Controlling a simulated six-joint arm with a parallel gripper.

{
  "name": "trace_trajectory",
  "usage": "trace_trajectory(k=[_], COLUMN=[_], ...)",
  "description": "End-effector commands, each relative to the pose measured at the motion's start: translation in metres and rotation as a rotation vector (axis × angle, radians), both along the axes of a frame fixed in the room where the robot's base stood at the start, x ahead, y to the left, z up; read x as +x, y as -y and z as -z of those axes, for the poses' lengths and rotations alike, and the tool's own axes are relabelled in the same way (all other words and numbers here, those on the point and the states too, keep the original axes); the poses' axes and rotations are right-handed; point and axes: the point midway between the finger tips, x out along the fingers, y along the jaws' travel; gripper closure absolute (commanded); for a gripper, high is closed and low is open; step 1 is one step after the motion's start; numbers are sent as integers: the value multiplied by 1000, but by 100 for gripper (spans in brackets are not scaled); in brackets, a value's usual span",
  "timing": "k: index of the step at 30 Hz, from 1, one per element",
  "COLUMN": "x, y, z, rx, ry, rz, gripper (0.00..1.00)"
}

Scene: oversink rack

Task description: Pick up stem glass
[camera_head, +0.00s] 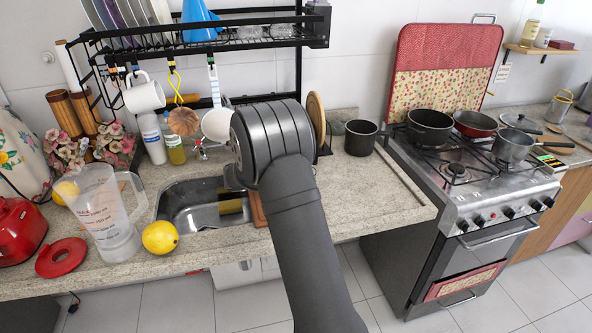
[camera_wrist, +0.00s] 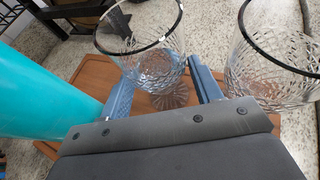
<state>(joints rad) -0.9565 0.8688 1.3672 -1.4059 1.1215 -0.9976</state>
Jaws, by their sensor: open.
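A clear stem glass (camera_wrist: 145,62) with a dark rim and cut pattern stands in the wrist view between and just beyond my gripper's fingers. My gripper (camera_wrist: 163,72) is open, with one blue-grey finger on each side of the glass's lower part; I cannot tell whether either touches it. The glass's ribbed foot shows low between the fingers. A second similar glass (camera_wrist: 270,75) stands close on the right, outside the right finger. In the head view my arm hides the gripper and both glasses.
A teal object (camera_wrist: 45,92) is close on the left. The glasses are over a brown wooden board (camera_wrist: 95,75), its edge also visible beside the sink (camera_head: 257,210). A black pot (camera_head: 361,138) stands on the counter to the right; a black rack (camera_head: 225,45) is above.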

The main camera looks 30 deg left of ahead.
Motion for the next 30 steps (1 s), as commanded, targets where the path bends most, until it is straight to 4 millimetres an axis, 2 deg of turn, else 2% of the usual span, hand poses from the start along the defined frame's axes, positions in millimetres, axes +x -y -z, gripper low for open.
trace_trajectory(k=[3, 8, 9, 15, 19, 30], x=[0, 0, 0, 0, 0, 0], y=[0, 0, 0, 0, -1, 0], z=[0, 0, -1, -1, -12, -82], rx=[0, 0, 1, 1, 2, 3], ry=[0, 0, 1, 1, 2, 3], rz=[0, 0, 0, 0, 1, 2], gripper=[44, 75, 78, 78, 78, 78])
